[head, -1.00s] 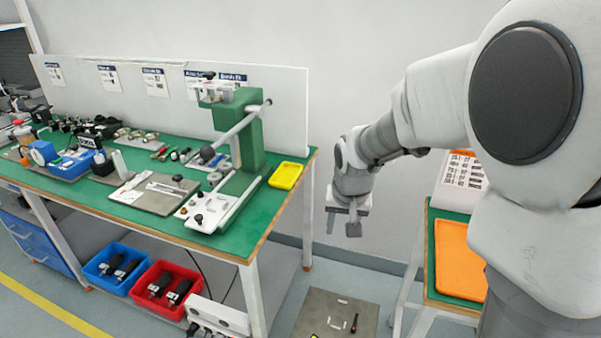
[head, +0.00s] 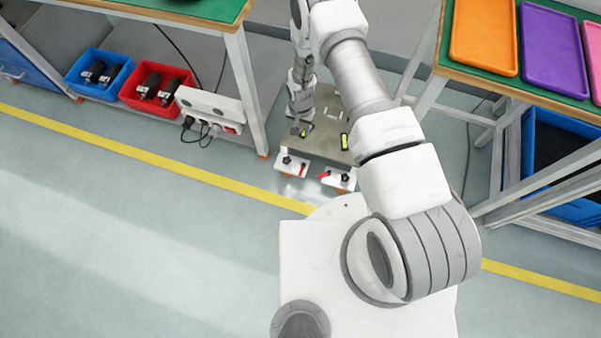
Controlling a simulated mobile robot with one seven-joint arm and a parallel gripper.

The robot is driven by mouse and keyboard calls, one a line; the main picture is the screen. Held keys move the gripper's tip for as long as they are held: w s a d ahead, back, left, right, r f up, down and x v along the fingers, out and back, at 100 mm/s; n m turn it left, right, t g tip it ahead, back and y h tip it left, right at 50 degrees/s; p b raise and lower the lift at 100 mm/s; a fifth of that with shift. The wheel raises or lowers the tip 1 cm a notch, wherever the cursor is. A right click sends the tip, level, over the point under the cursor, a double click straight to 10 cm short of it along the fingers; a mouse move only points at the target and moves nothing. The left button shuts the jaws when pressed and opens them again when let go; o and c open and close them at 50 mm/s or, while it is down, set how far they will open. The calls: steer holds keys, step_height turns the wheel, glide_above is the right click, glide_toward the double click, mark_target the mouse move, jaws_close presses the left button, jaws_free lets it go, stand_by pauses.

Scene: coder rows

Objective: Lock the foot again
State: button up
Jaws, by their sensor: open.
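A low grey-brown platform (head: 322,142) stands on the floor between the two benches. Two white feet show at its front edge. The left foot (head: 291,164) has a black knob and a small red lever (head: 303,170). The right foot (head: 338,180) also has a black knob and a red lever (head: 323,175). The levers' exact positions are too small to judge. My gripper (head: 299,130) is open and points down over the platform's left part, behind the left foot. It appears empty. My arm hides the platform's right side.
A green bench (head: 215,8) stands at upper left, with blue (head: 97,72) and red (head: 155,88) bins and a white power box (head: 210,108) on its lower shelf. A right bench holds orange (head: 484,35) and purple (head: 553,50) trays. The front-left floor is clear.

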steer(key=b, duration=0.1)
glide_above(300, 173)
step_height(300, 173, down, 10)
step_height(300, 173, down, 16)
steer(key=b, duration=0.7)
steer(key=shift+d+f, duration=0.1)
steer(key=shift+f, duration=0.1)
jaws_close()
